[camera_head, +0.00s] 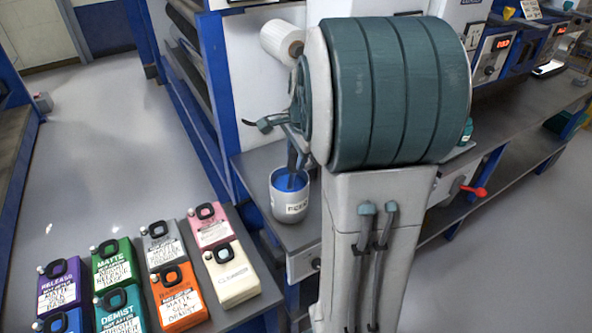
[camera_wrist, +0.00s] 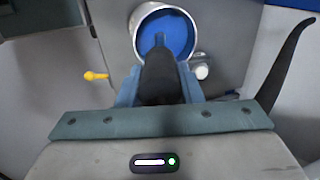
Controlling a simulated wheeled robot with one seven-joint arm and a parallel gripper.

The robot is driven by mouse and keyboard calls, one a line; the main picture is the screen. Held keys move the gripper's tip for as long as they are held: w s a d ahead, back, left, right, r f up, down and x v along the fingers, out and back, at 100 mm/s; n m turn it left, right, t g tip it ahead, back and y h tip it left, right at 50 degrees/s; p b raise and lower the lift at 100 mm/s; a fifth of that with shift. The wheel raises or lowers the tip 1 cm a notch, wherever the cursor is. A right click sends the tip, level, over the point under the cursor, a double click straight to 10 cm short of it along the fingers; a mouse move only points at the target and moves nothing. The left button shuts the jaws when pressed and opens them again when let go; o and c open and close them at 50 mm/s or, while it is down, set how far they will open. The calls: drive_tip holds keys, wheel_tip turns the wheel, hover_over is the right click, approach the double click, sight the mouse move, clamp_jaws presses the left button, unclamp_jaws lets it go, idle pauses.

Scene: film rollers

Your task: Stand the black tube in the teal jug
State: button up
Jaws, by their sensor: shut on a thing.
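The black tube (camera_wrist: 160,84) is between the two blue fingers of my gripper (camera_wrist: 159,72) in the wrist view, and the gripper is shut on it. The tube's far end points into a white pot (camera_wrist: 139,22) with a blue inside. In the head view my gripper (camera_head: 292,150) is above this pot (camera_head: 290,208), and a dark length reaches down into its mouth. I cannot tell how deep the end goes. The teal jug (camera_head: 121,308), labelled Demist, stands at the lower left, well apart from the gripper.
Several other jugs crowd around the teal one: green (camera_head: 112,263), orange (camera_head: 180,300), purple (camera_head: 60,285), blue, grey, pink (camera_head: 211,228) and cream (camera_head: 232,275). A blue post (camera_head: 222,90) stands left of the pot. My arm hides much of the bench behind it.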

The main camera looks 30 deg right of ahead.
drive_tip(key=v, duration=0.1)
drive_tip(key=p+v, duration=0.1)
drive_tip(key=v, duration=0.1)
drive_tip(key=shift+w+r, duration=0.25)
drive_tip(key=shift+w, duration=0.15)
drive_tip(key=w+p+v, duration=0.3)
drive_tip(key=p+v, duration=0.8)
drive_tip(key=v, duration=0.2)
drive_tip(key=shift+r, duration=0.65)
drive_tip(key=shift+w, duration=0.1)
